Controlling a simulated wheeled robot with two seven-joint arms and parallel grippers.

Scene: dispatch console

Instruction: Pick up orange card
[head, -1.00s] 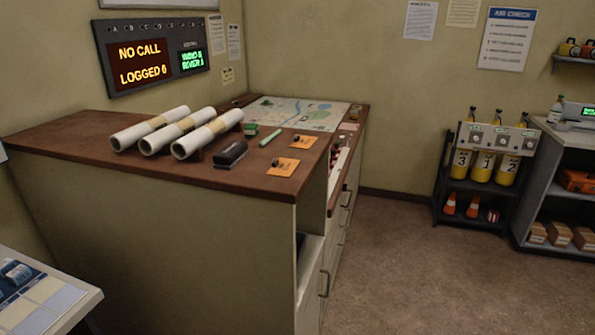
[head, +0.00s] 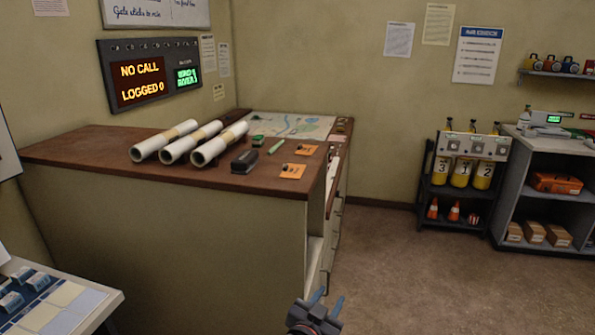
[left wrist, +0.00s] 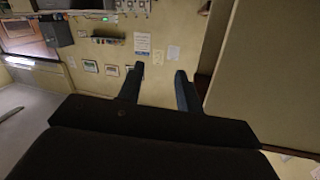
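Two orange cards lie flat on the brown top of the console (head: 110,158), near its right edge. The nearer orange card (head: 292,172) and the farther orange card (head: 306,150) each have a small dark object on them. My left gripper (head: 327,299) is low at the bottom of the head view, in front of the console and below its top, well apart from both cards. In the left wrist view its two fingers (left wrist: 159,71) stand apart with nothing between them. No card shows in that view. My right gripper is in neither view.
Rolled white papers (head: 190,143), a black box-like object (head: 245,162) and a green stick (head: 277,146) lie beside the cards. A map (head: 295,125) lies behind. A side table (head: 95,305) stands at lower left. The floor (head: 420,270) to the right is clear.

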